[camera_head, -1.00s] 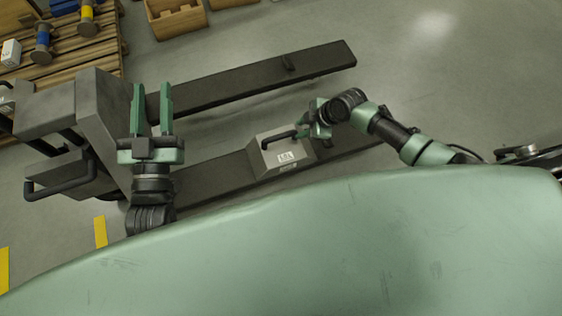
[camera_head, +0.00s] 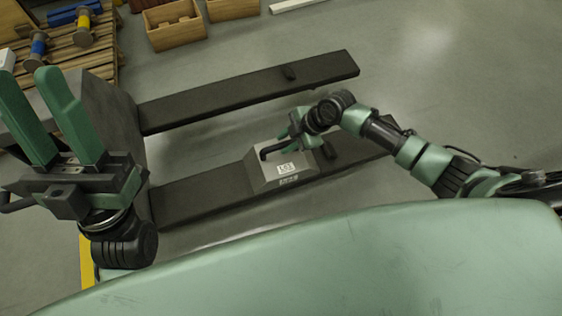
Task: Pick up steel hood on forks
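The steel hood (camera_head: 262,178) is a grey box with sloped sides, a white label and a black handle (camera_head: 270,149) on top. It sits on the near dark fork (camera_head: 205,194). My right gripper (camera_head: 293,135) is at the right end of the handle. Its fingers are small and partly hidden, so I cannot tell whether they are closed on the handle. My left gripper (camera_head: 30,75) is at the left, with its two green fingers apart and nothing between them, well away from the hood.
The forks join a grey body at the left. Wooden crates (camera_head: 175,25) and a pallet (camera_head: 95,53) with spools stand at the back left. Grey floor is clear at the right.

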